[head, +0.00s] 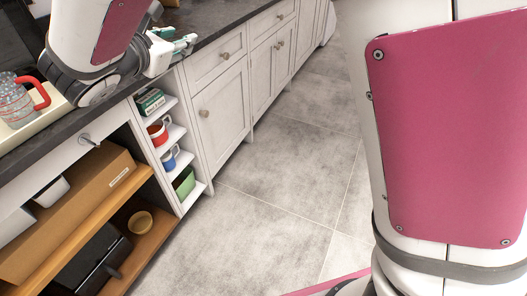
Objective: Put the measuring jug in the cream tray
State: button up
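The measuring jug (14,106) is clear with red markings and a red handle. It stands upright at the left edge of the head view, partly cut off. The cream tray (50,113) is under and around its base, and the jug appears to stand inside it. Part of the tray is hidden by my arm and cut off by the frame. My gripper (184,42) is over the dark counter, to the right of the jug and well apart from it. Its fingers are small and seen from the side, so their opening is unclear. I see nothing held in it.
The dark counter (220,28) runs back above white cabinets (222,115). Narrow open shelves hold a green box (150,101), a red mug (158,134), a blue mug (169,159) and a green container (184,183). The tiled floor (270,190) is clear.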

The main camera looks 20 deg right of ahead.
jog(key=s+d+m+g+h, duration=0.1)
jog(key=s+d+m+g, duration=0.2)
jog(key=d, duration=0.4)
jog(key=s+d+r+m+g+h, duration=0.1)
jog(key=s+d+m, duration=0.25)
jog(key=d, duration=0.25)
jog(key=s+d+m+g+h, duration=0.1)
jog(key=s+d+m+g, duration=0.25)
jog(key=d, duration=0.35)
jog(key=s+d+f+m+g+y, duration=0.2)
jog(key=s+d+m, duration=0.2)
jog(key=s, duration=0.4)
jog(key=s+d+f+m+g+y, duration=0.1)
jog(key=s+d+m+g, duration=0.15)
jog(key=s, duration=0.45)
jog(key=s+a+f+m+y, duration=0.2)
jog(key=s+m+y, duration=0.1)
jog(key=s, duration=0.4)
jog(key=s+a+f+m+y, duration=0.2)
jog(key=s+f+m+y, duration=0.1)
jog(key=s+m, duration=0.3)
jog(key=shift+s+a+f+y, duration=0.15)
jog(key=shift+s+a+y, duration=0.25)
jog(key=shift+y, duration=0.1)
notch_tip(320, 180, up, 14)
jog(key=t+p, duration=0.2)
jog(key=p, duration=1)
jog(key=shift+d, duration=0.2)
